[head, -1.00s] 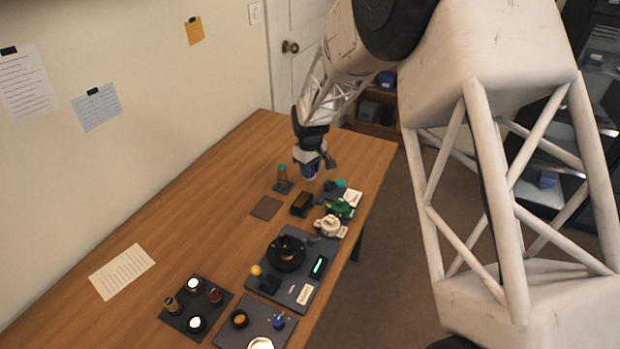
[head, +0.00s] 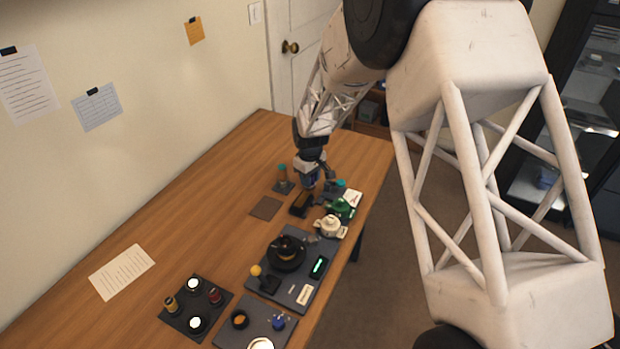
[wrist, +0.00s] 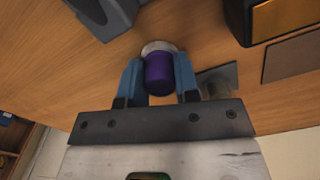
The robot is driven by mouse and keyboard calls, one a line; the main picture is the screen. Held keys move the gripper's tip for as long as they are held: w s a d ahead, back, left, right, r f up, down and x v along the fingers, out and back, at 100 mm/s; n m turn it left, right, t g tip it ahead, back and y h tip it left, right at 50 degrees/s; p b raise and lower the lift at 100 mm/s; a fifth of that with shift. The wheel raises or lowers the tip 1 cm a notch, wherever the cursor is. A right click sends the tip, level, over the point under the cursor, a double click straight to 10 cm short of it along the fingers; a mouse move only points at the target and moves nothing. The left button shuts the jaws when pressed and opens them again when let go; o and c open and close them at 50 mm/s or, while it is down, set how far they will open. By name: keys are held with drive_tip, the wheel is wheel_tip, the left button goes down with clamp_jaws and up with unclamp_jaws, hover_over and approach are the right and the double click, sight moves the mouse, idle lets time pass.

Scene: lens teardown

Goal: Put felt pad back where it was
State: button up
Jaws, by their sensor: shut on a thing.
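My gripper (wrist: 158,80) is shut on a purple cylinder with a pale round end, which I take to be the felt pad (wrist: 159,73). Its blue fingers press on both sides of it in the wrist view. The pale end points away from the wrist, over bare wood; I cannot tell whether it touches the table. In the head view my gripper (head: 309,184) is low at the far part of the table, and the pad is mostly hidden there.
A small dark stand (head: 283,187) with a teal-topped bottle is close on the left. A black box (head: 301,204), a flat brown square (head: 266,207), a green item (head: 340,208) and a cream pot (head: 328,226) lie nearer. The table's left side (head: 205,222) is largely clear.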

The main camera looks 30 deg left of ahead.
drive_tip(key=shift+f, duration=0.1)
drive_tip(key=o, duration=0.9)
wheel_tip(320, 180, up, 12)
idle(0.5)
idle(0.8)
